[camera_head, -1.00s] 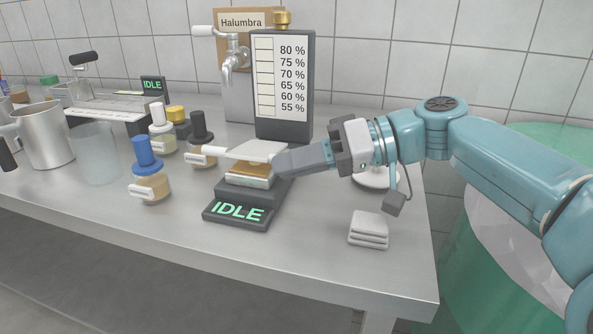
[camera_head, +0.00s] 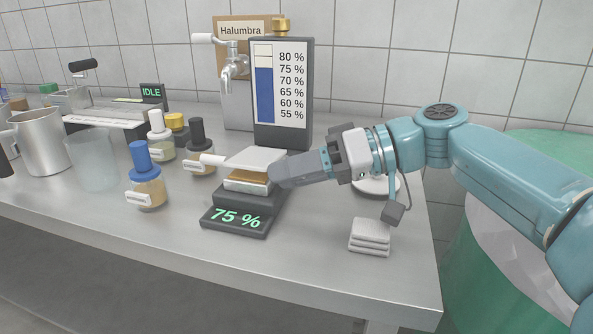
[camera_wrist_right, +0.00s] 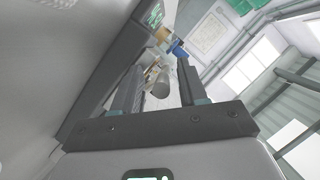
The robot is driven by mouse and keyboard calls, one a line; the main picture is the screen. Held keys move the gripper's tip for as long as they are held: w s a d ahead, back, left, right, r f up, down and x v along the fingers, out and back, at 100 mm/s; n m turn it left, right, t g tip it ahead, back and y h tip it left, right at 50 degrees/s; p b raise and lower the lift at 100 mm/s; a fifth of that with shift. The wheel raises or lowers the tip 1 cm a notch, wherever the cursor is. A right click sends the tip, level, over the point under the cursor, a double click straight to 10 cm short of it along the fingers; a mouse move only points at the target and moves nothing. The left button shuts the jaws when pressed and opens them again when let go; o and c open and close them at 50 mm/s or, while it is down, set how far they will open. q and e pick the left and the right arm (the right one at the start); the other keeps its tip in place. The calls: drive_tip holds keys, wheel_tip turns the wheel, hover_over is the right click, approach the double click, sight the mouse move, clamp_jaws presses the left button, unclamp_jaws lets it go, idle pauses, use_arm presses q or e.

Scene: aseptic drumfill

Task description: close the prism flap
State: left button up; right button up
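The refractometer (camera_head: 232,219) stands on the bench, its front display reading 75 %. My left gripper is out of view.
Several bottles, including a blue-capped one (camera_head: 147,180), stand left of the refractometer. A glass beaker (camera_head: 92,160) and metal jug (camera_head: 42,140) are farther left. A level panel (camera_head: 282,90) and tap (camera_head: 234,68) stand behind. Folded white cloths (camera_head: 369,237) lie at the front right.

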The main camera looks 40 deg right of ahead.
drive_tip(key=p+v, duration=0.4)
drive_tip(key=v, duration=1.2)
drive_tip(key=shift+s+d, duration=0.1)
